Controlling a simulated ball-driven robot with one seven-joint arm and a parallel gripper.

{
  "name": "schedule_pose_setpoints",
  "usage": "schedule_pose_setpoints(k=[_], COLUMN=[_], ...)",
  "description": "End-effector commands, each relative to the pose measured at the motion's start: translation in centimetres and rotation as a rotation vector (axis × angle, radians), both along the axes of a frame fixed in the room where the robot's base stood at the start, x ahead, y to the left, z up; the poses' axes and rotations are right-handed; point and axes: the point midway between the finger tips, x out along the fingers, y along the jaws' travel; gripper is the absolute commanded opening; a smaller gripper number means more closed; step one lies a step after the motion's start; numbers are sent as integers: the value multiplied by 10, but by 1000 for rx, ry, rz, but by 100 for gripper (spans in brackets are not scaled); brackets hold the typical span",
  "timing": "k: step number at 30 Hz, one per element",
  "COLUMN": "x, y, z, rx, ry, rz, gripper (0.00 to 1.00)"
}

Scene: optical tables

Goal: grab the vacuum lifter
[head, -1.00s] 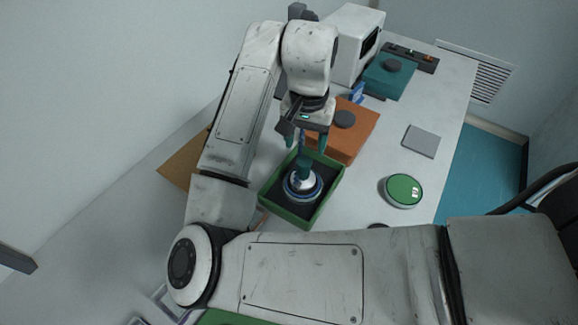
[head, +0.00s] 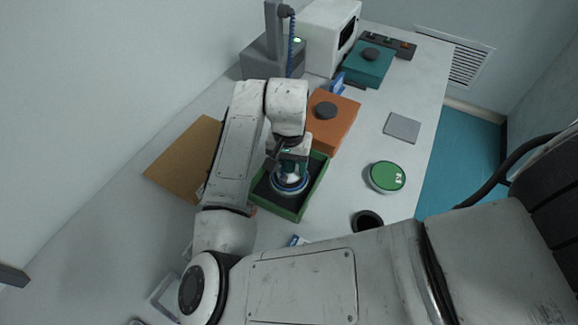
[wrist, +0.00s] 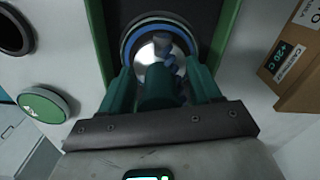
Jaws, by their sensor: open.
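The vacuum lifter (head: 290,187) has a round blue-rimmed base with a silver dome and a teal handle. It stands upright in the dark-lined green tray (head: 319,178). In the wrist view the lifter's teal handle (wrist: 158,92) is between the two teal fingers of my gripper (wrist: 162,86), with the blue-ringed base beyond it. My gripper (head: 291,166) is low over the tray in the head view, with its fingers open on either side of the handle. Whether a finger touches the handle is unclear. My wrist hides the handle's upper part in the head view.
An orange box (head: 335,118) with a dark knob stands close behind the tray. A green round tin (head: 386,177) and a dark round cup (head: 367,221) are to the right. A cardboard sheet (head: 184,160) lies left. A grey post (head: 273,25) with a blue coil stands behind.

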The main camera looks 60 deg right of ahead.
Motion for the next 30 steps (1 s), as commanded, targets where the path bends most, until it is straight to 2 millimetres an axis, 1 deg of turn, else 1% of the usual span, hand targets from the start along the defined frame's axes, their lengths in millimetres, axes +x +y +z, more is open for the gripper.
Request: schedule_pose_setpoints(k=[6, 25, 26, 30], x=[0, 0, 0, 0], y=[0, 0, 0, 0], z=[-1, 0, 0, 0], rx=[0, 0, 0, 0], ry=[0, -1, -1, -1], rz=[-1, -1, -1, -1], gripper=[63, 2, 0, 0])
